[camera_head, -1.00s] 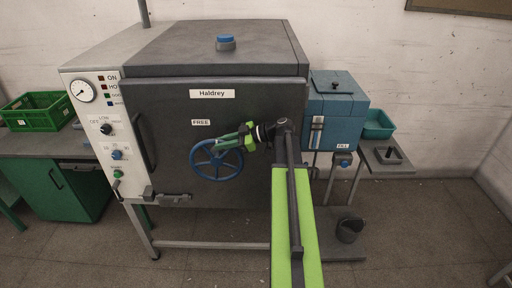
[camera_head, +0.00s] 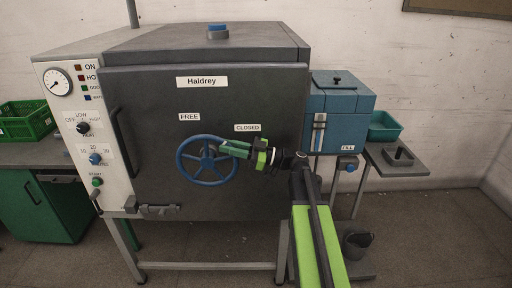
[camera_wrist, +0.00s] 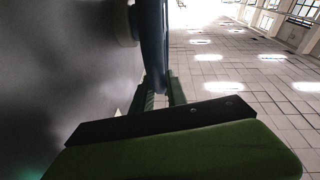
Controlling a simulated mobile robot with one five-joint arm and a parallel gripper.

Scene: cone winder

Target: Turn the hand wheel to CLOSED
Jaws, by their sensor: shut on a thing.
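The blue hand wheel (camera_head: 180,165) is on the dark front door of the Haldrey machine. Above it are a FREE label (camera_head: 189,117) at upper left and a CLOSED label (camera_head: 247,128) at upper right. My gripper (camera_head: 228,148) is at the wheel's upper right rim, just below the CLOSED label, with its green fingers shut on the rim. In the wrist view the blue rim (camera_wrist: 153,50) runs down between the green fingers (camera_wrist: 162,98). The fingers hide part of the rim and spokes.
A control panel (camera_head: 85,125) with gauge and knobs is left of the door. A door handle (camera_head: 123,142) and a latch (camera_head: 152,210) are near the wheel. A blue box (camera_head: 338,105) marked FILL stands to the right.

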